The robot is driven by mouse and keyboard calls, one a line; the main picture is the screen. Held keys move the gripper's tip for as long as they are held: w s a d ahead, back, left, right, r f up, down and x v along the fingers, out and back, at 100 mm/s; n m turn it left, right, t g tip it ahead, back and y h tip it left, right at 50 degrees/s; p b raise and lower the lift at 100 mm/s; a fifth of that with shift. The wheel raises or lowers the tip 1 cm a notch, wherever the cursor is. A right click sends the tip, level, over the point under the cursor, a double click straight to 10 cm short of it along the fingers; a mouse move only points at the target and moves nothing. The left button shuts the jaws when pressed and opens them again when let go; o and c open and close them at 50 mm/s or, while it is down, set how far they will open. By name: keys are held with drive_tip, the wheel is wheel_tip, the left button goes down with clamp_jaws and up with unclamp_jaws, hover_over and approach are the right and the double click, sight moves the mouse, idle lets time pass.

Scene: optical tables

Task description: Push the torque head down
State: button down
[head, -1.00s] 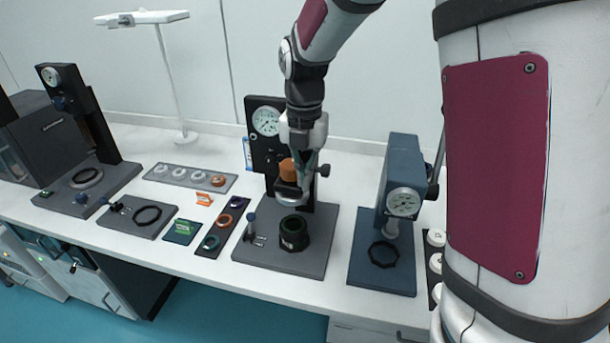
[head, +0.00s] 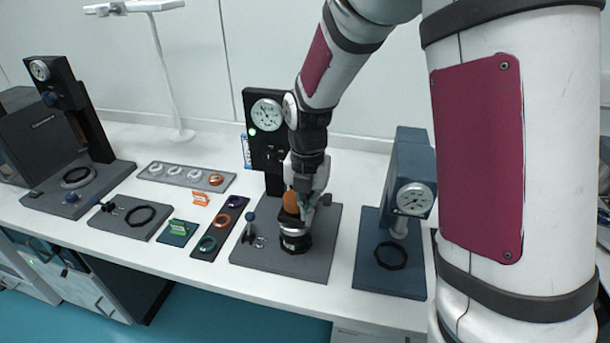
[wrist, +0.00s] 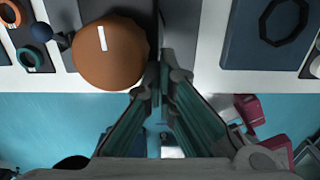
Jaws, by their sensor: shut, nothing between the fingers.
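The torque head (head: 294,230) is the silver part below an orange-brown knob (head: 290,202) on the middle black stand (head: 257,165). It sits low, meeting the black cup (head: 296,244) on the grey base plate (head: 262,260). My gripper (head: 306,203) is shut and empty, close against the knob's right side. In the wrist view the knob (wrist: 108,55), with a white mark on top, lies just left of my closed fingers (wrist: 163,70). Whether they touch is unclear. My gripper hides part of the head and its carriage.
A blue press (head: 405,190) with a dial stands to the right. A dark rack of coloured rings (head: 220,228), a grey ring tray (head: 187,177) and another black stand (head: 75,105) are to the left. A small blue-topped lever (head: 250,225) rises from the plate's left side.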

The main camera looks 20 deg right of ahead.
drive_tip(key=shift+s+f, duration=0.1)
drive_tip(key=shift+f, duration=0.1)
wheel_tip(320, 180, up, 12)
drive_tip(key=shift+r, duration=0.15)
idle(0.5)
idle(0.5)
drive_tip(key=s+r+m+t, duration=0.2)
drive_tip(key=s+r+m, duration=0.1)
drive_tip(key=s+m, duration=0.7)
drive_tip(key=s+r+m+t, duration=0.3)
drive_tip(key=s+m, duration=0.7)
drive_tip(key=m, duration=0.9)
drive_tip(key=shift+s+d+r, duration=0.3)
drive_tip(key=shift+d+r, duration=0.15)
drive_tip(key=shift+r, duration=0.1)
